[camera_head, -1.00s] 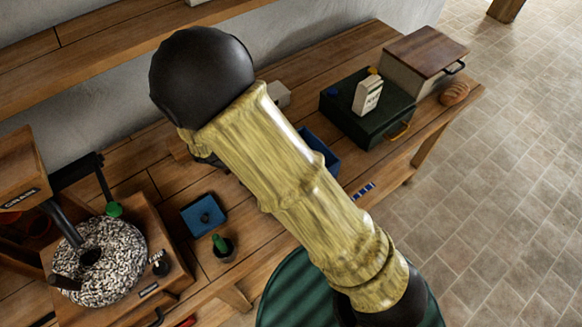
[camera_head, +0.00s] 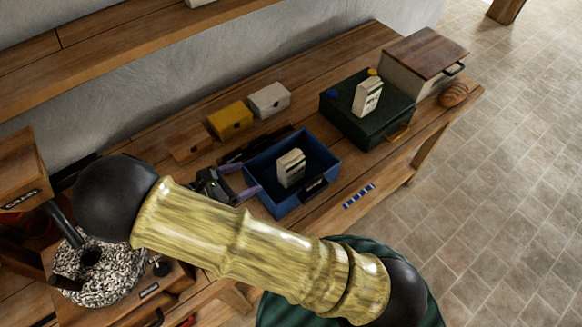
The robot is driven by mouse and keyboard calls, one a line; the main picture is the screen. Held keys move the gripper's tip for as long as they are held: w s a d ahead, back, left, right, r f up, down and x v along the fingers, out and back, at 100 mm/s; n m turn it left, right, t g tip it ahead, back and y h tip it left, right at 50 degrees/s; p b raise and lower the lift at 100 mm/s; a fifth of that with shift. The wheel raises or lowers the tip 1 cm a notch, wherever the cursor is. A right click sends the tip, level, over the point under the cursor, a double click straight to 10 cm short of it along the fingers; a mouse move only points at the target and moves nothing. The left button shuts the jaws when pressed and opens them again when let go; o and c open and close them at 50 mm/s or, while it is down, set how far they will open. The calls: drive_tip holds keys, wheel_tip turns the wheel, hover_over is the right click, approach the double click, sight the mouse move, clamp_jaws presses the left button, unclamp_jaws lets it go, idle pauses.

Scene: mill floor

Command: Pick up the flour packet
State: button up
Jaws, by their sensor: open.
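A whitish packet (camera_head: 291,168) stands in an open blue box (camera_head: 265,202) on the wooden bench. A second, similar packet (camera_head: 367,97) stands on a dark green case (camera_head: 345,122) at the back right. Both carry print too small to read, so I cannot tell which is the flour. My gripper (camera_head: 243,181) is open, with its purplish fingers at the left side of the blue box, pointing toward it. Nothing shows between the fingers, and the packet in the box is apart from them. My arm hides the bench in front of the gripper.
Small wooden, yellow (camera_head: 230,119) and white (camera_head: 269,99) boxes stand behind the blue box. A lidded box (camera_head: 424,58) and a bread loaf (camera_head: 453,94) are at the right end. A speckled millstone (camera_head: 100,275) is at left. A blue-striped item (camera_head: 359,196) lies near the front edge.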

drive_tip(key=p, duration=0.4)
approach(288, 160)
drive_tip(key=x, duration=0.4)
drive_tip(key=shift+f, duration=0.3)
drive_tip(key=shift+w+f, duration=0.1)
drive_tip(key=shift+f, duration=0.1)
drive_tip(key=shift+d, duration=0.1)
drive_tip(key=shift+w+d+r, duration=0.1)
drive_tip(key=shift+w+d, duration=0.05)
drive_tip(key=shift+d, duration=0.05)
drive_tip(key=p+x, duration=0.1)
drive_tip(key=x, duration=0.1)
drive_tip(key=p+x, duration=0.2)
drive_tip(key=shift+d+r, duration=0.1)
drive_tip(key=shift+r, duration=0.15)
drive_tip(key=shift+w+d+f, duration=0.2)
drive_tip(key=shift+w+f, duration=0.05)
clamp_jaws()
drive_tip(key=shift+r, duration=0.1)
